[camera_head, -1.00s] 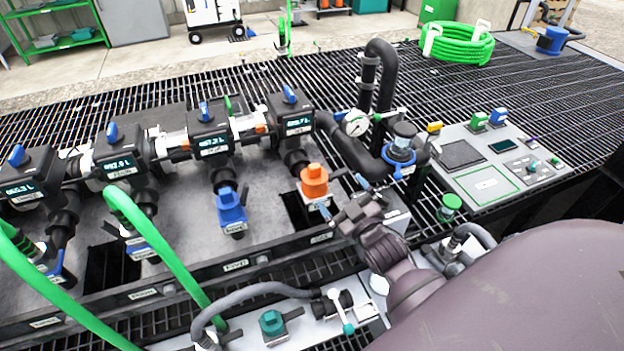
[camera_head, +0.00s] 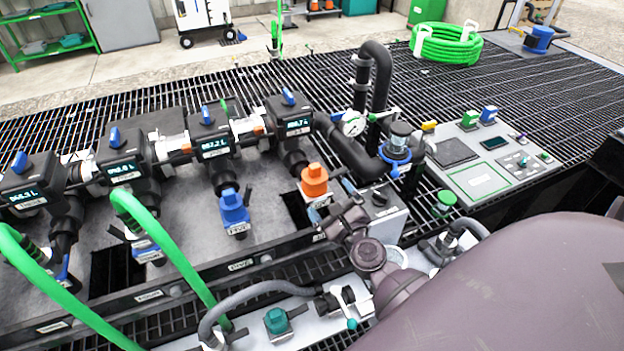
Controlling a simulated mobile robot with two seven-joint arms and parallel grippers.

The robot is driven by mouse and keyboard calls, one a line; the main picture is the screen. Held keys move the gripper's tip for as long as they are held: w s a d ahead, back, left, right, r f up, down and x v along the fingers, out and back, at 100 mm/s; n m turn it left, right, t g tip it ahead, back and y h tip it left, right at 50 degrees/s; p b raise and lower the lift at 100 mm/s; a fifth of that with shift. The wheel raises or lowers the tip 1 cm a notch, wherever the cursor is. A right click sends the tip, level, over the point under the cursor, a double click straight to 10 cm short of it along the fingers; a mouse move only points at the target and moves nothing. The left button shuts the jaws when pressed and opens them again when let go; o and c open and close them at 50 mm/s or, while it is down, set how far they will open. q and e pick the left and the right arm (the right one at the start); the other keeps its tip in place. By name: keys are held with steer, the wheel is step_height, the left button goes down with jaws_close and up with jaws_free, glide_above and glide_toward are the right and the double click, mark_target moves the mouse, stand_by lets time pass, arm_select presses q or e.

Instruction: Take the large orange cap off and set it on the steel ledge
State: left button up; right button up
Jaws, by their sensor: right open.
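The large orange cap (camera_head: 314,182) sits upright on the outlet at the right end of the manifold. My right gripper (camera_head: 333,200) is open just to the right and front of the cap, with blue-tipped fingers. One fingertip shows close to the cap's lower edge; whether it touches I cannot tell. A pale metal ledge (camera_head: 298,333) runs along the front, partly hidden by my right arm. My left gripper is not in view.
A blue cap (camera_head: 233,208) sits left of the orange one. On the front ledge are a teal cap (camera_head: 276,321), a grey hose (camera_head: 245,294) and a valve handle (camera_head: 345,305). Green hoses (camera_head: 165,240) arch at left. A control panel (camera_head: 490,165) stands at right.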

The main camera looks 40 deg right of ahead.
mark_target(316, 174)
steer(key=m, duration=0.7)
steer(key=shift+d+f+h, duration=0.2)
steer(key=shift+h, duration=0.1)
steer(key=shift+p+x, duration=0.3)
steer(key=shift+x, duration=5.05)
steer(key=c, duration=1.1)
